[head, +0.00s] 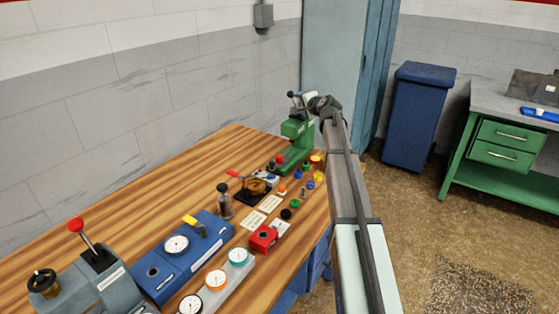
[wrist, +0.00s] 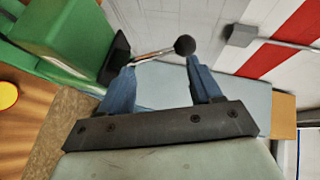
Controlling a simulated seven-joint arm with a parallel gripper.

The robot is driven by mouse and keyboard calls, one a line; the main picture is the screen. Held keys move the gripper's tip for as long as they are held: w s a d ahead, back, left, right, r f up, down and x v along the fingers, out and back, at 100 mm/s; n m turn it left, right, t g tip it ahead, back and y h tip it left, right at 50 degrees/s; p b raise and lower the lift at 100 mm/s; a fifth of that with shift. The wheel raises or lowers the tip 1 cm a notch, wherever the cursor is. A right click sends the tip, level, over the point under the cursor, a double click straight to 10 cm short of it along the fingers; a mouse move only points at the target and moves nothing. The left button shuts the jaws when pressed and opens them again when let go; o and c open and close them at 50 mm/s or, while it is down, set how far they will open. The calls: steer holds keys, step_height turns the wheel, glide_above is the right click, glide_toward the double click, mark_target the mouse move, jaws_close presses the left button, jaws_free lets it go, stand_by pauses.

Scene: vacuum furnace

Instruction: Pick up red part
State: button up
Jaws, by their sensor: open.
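Several red things are on the wooden table in the head view, and I cannot tell which is the task's red part. A small red piece (head: 280,160) sits near the foot of the green press (head: 298,131). A red block (head: 263,238) with a dark round top feature lies nearer the front. My gripper (wrist: 160,70) shows two blue fingers, spread apart with nothing held. In the head view, my gripper (head: 318,103) is high beside the top of the press. The press lever's dark ball (wrist: 185,45) shows just beyond the fingertips in the wrist view. No red part shows there.
The wooden table (head: 130,192) also holds small coloured pieces, dial gauges, a blue gauge device (head: 182,258) and a grey red-knobbed lever device (head: 100,275). A blue bin (head: 418,115) and a green workbench (head: 500,155) stand right. The table's back left is clear.

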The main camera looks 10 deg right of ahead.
steer(key=s+a+f+n+g+y, duration=0.1)
steer(key=a+f+n+g, duration=0.15)
steer(key=a, duration=0.75)
steer(key=s+a+f+n+g+y, duration=0.1)
steer(key=a+f+n+g, duration=0.15)
steer(key=a, duration=0.85)
steer(key=s+a+f+n+g+y, duration=0.15)
steer(key=a+n+g, duration=0.25)
steer(key=a, duration=0.6)
steer(key=r+m+g+h, duration=0.1)
steer(key=m+g+h, duration=0.4)
steer(key=g+h, duration=0.1)
glide_above(279, 157)
step_height(279, 157, down, 12)
steer(key=shift+w+d+f, duration=0.1)
steer(key=shift+w+f, duration=0.05)
steer(key=shift+f, duration=0.1)
jaws_close()
